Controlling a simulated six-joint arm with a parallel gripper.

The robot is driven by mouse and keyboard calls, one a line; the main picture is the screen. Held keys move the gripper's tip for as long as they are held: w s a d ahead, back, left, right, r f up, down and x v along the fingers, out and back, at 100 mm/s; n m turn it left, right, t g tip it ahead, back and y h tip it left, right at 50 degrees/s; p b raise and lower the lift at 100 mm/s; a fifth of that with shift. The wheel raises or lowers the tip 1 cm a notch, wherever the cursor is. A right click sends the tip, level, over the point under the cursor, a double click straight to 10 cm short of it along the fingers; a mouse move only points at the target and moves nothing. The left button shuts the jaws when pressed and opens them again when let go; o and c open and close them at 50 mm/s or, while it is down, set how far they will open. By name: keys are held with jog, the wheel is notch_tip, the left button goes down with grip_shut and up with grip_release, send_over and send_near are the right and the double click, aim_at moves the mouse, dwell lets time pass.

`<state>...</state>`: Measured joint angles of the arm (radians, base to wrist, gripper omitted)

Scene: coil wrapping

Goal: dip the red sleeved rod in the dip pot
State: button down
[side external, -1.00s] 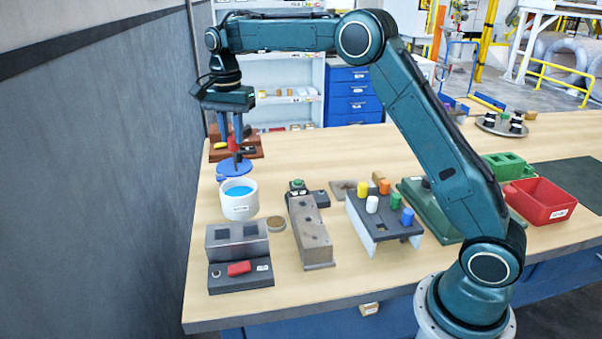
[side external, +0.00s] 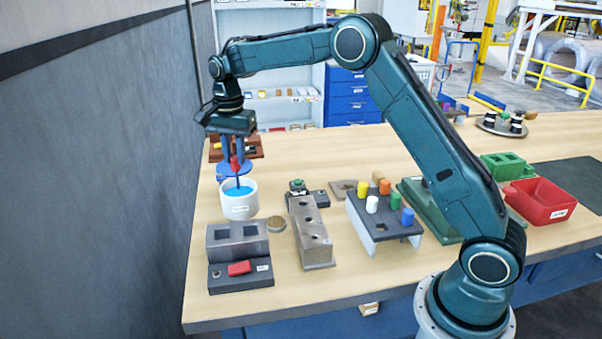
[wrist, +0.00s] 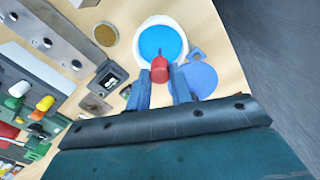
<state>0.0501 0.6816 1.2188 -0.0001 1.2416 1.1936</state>
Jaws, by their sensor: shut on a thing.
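The dip pot (side external: 239,208) is a white round pot with blue liquid inside, standing at the left of the table. It also shows in the wrist view (wrist: 140,34). My gripper (side external: 233,160) is shut on the red sleeved rod (side external: 235,165), holding it by its red sleeve with the dark rod end pointing down. In the wrist view the red sleeve (wrist: 160,71) sits between the blue fingers, and the dark end overlaps the blue liquid. I cannot tell whether the tip touches the liquid.
A blue disc (wrist: 201,82) lies beside the pot. A grey two-slot block (side external: 238,240) with a red piece stands in front. A brown holed block (side external: 311,235) and a rack with coloured pegs (side external: 385,222) are to the right. A wall runs along the left.

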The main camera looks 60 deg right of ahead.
aim_at(236, 170)
jog(key=shift+f, duration=2.25)
jog(key=shift+f, duration=0.1)
dwell(1.5)
jog(key=shift+r, duration=3.25)
jog(key=shift+r, duration=1.55)
